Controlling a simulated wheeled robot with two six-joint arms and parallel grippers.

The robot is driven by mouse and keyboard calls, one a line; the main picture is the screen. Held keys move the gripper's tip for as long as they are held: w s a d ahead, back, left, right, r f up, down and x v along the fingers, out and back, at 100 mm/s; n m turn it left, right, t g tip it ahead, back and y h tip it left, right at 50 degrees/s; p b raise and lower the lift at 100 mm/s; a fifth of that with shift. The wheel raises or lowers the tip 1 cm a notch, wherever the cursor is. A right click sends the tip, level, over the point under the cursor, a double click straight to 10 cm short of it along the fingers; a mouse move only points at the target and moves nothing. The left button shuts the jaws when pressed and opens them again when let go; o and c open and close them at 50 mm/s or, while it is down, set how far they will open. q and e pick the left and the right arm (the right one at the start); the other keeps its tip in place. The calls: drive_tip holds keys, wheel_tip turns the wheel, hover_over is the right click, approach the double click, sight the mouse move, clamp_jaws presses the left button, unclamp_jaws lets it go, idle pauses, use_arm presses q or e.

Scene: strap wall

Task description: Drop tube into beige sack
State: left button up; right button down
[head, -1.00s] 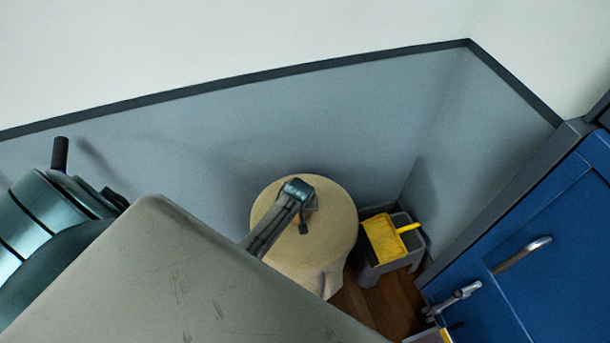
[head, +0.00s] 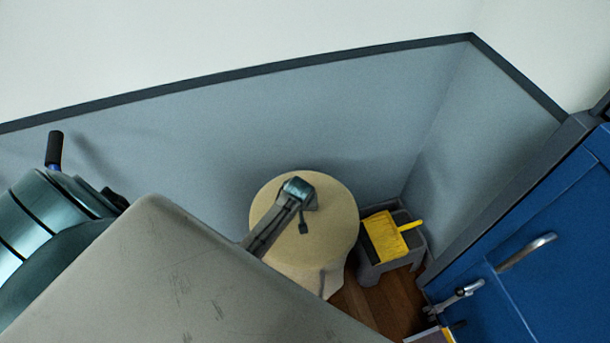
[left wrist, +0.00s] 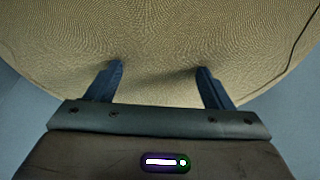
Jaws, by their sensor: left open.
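A round, pale beige, woven-looking body (head: 335,215) stands by the wall in the middle of the head view. It may be the beige sack; no opening shows. Its textured surface (left wrist: 160,35) fills most of the left wrist view. My left gripper (head: 303,224) is over this surface, its fingers (left wrist: 159,67) open and apart with nothing between them. I cannot tell whether the fingertips touch it. I cannot make out a tube for certain. A dark upright cylinder with some blue at its base (head: 54,150) is at the far left, unclear. My right gripper is not in view.
A blue cabinet (head: 560,255) with metal handles is at the right. A grey-blue wall (head: 200,145) runs behind. A little wooden floor (head: 385,305) shows bare.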

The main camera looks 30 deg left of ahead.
use_arm(q)
drive_tip(key=v, duration=1)
drive_tip(key=shift+r+b, duration=0.15)
drive_tip(key=shift+b, duration=0.25)
drive_tip(key=shift+d, duration=0.1)
drive_tip(key=s+d+r+m+h, duration=0.1)
drive_tip(key=s+r+m, duration=0.35)
drive_tip(key=s, duration=0.65)
drive_tip(key=s+d+r+m, duration=0.1)
drive_tip(key=s+r+m, duration=0.4)
drive_tip(key=s, duration=0.5)
wheel_tip(320, 180, down, 31)
drive_tip(key=s+a+n, duration=0.2)
drive_tip(key=a, duration=0.1)
drive_tip(key=s+f+g, duration=0.1)
drive_tip(key=s+f, duration=1.6)
drive_tip(key=shift+s+a+f+g, duration=0.25)
drive_tip(key=shift+a+f+g, duration=0.05)
drive_tip(key=shift+f, duration=0.05)
